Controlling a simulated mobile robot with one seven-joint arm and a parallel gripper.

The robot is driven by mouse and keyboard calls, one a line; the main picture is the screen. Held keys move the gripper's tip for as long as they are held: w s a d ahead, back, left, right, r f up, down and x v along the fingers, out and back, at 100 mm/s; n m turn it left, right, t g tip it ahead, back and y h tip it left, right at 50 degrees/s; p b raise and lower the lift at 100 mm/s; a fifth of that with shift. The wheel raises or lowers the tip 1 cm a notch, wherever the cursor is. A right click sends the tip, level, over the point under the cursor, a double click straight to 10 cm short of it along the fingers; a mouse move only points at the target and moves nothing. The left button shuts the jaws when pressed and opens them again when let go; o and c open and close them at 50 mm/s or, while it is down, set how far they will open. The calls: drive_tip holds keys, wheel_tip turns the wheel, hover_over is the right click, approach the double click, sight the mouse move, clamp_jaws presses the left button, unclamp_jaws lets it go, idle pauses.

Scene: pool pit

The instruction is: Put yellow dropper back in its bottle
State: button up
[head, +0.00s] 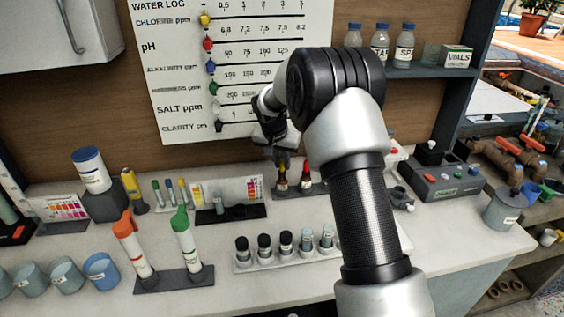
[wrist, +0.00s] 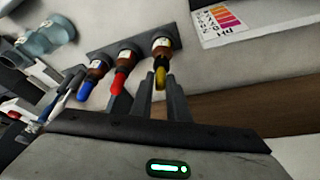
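The yellow dropper (wrist: 160,76) shows its bulb between my two fingertips in the wrist view. My gripper (wrist: 160,82) appears closed around this bulb, with a finger on each side. The dropper lines up with the mouth of its brown bottle (wrist: 164,49), and its glass tube does not show. Whether it is fully seated cannot be told. In the head view my gripper (head: 283,154) points down just above the yellow-marked bottle (head: 281,183), and the fingers partly hide the dropper.
A red-topped bottle (head: 306,179) stands close beside it in the same dark rack; the wrist view also shows a blue-topped bottle (wrist: 90,82). A colour chart (head: 240,190) stands left. Several vials (head: 285,246) stand in front. A grey device (head: 440,178) sits to the right.

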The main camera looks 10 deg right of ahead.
drive_tip(key=shift+f+b, duration=0.55)
drive_tip(key=shift+f, duration=0.05)
idle(0.8)
drive_tip(key=o, duration=0.7)
drive_tip(key=shift+c, duration=0.2)
drive_tip(key=shift+r, duration=0.15)
drive_tip(key=shift+r+p, duration=1.85)
drive_tip(key=shift+r, duration=1.55)
